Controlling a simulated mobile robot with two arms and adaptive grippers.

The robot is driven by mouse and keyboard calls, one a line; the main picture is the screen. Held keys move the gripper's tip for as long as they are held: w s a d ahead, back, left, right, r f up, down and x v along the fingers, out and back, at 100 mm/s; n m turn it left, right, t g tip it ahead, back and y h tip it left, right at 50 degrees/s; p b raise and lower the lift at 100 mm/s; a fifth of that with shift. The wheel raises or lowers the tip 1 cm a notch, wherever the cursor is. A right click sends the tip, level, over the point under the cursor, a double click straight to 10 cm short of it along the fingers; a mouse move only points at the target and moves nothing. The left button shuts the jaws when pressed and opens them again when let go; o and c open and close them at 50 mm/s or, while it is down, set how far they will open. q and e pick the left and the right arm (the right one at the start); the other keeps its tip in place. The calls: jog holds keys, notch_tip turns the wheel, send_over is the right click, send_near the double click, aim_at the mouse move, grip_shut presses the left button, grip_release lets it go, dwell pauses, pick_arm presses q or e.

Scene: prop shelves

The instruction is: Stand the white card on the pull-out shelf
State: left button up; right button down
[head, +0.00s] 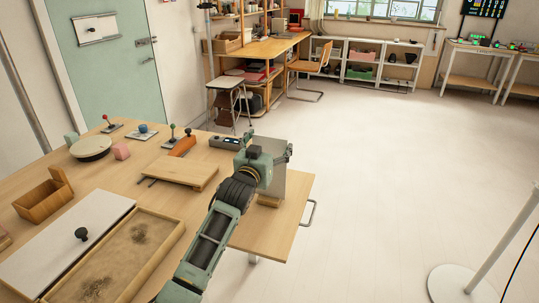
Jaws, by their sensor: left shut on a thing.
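The white card (298,184), greyish in this light, is upright at the right end of the wooden table, beside my left gripper. My left gripper (284,157) is shut on the card near its top; the wrist covers the card's left part. A small wooden block (268,201) shows at the card's lower edge; whether the card rests in it or only stands in front of it, I cannot tell. The pull-out shelf (268,236) is the light wooden surface below, with a metal handle (310,213) on its right edge. My right gripper is not in view.
A raised wooden board (178,173), a dark switch box (225,142), an orange piece (182,146) and small joystick-like props stand left of my arm. Open floor lies to the right.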

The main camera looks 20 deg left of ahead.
pick_arm(q)
jog(key=shift+f, duration=0.1)
jog(key=o, duration=1.2)
jog(key=shift+f, duration=0.1)
jog(key=o, duration=0.4)
